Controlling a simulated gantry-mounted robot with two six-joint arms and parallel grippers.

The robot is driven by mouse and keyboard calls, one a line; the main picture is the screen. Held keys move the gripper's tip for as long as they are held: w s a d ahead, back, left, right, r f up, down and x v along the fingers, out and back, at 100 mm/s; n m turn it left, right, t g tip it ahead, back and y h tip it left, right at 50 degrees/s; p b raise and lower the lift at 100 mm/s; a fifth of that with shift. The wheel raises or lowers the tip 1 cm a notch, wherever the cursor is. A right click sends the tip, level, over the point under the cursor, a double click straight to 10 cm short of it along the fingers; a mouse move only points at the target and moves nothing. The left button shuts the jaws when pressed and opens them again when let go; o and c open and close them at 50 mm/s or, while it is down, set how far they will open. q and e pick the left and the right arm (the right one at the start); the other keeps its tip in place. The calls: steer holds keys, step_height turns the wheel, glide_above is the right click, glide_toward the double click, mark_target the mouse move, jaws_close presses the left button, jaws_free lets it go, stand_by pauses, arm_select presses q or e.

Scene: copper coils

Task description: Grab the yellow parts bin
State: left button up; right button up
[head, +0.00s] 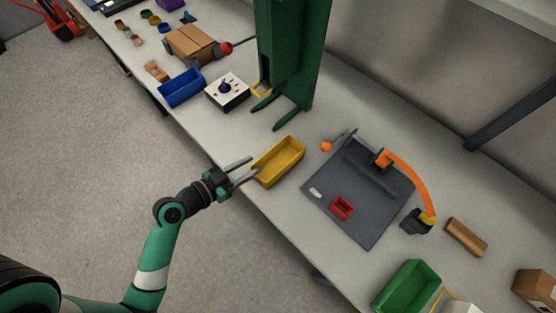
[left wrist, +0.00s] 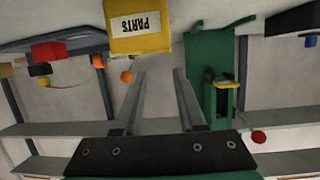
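The yellow parts bin (head: 279,161) sits upright near the front edge of the bench, and looks empty in the head view. In the left wrist view the bin (left wrist: 141,42) is at the top, cut off by the frame edge, with an upside-down white "PARTS" label. My left gripper (head: 251,168) is open and empty, its fingers pointing at the bin's left end. In the left wrist view the fingers of the gripper (left wrist: 159,73) are apart, with the bin beyond their tips and not between them. My right gripper is not in view.
A tall green column (head: 285,50) with two prongs stands behind the bin. A dark grey mat (head: 345,225) holding a red tray (head: 342,208) lies to the right. A blue bin (head: 182,88) and white box (head: 228,92) are left; a green bin (head: 407,287) is lower right.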

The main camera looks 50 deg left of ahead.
arm_select(q)
steer(key=shift+s+a+f+n, duration=0.25)
steer(key=shift+s, duration=0.25)
steer(key=shift+s+a+f+n, duration=0.25)
steer(key=shift+s, duration=0.25)
steer(key=shift+a+y, duration=0.3)
steer(key=shift+a, duration=0.05)
steer(key=x, duration=0.6)
steer(key=shift+w+f+b, duration=0.1)
steer(key=shift+w+b, duration=0.2)
steer(key=shift+w, duration=0.05)
glide_above(278, 162)
steer(key=a, duration=0.3)
steer(key=shift+s+d+f+b, duration=0.15)
steer(key=shift+s+f+b, duration=0.2)
steer(key=shift+f, duration=0.25)
jaws_close()
